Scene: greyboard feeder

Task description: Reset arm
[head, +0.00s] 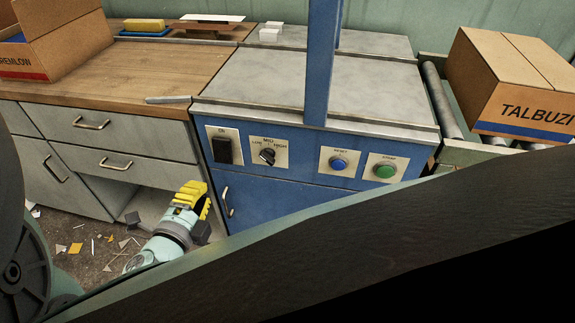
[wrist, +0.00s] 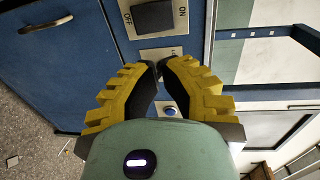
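My gripper (head: 200,196), with yellow ridged fingers, is in front of the blue machine (head: 275,200), below and left of its control panels in the head view. It also shows in the wrist view (wrist: 157,66), where the black-padded fingertips come together and nothing shows held between them. The black rocker switch (head: 222,151), the dial (head: 268,157) marked LOW, MID and HIGH, the blue RESET button (head: 338,163) and a green button (head: 384,171) line the machine's front. In the wrist view the fingertips overlap the dial plate, and a blue button (wrist: 169,111) shows between the fingers.
A wooden counter (head: 150,75) with drawers stands left, bearing an open carton (head: 75,45). A closed carton (head: 515,88) sits on the roller conveyor (head: 440,102) at right. A blue post (head: 321,65) rises from the machine. Scraps (head: 76,249) litter the floor.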

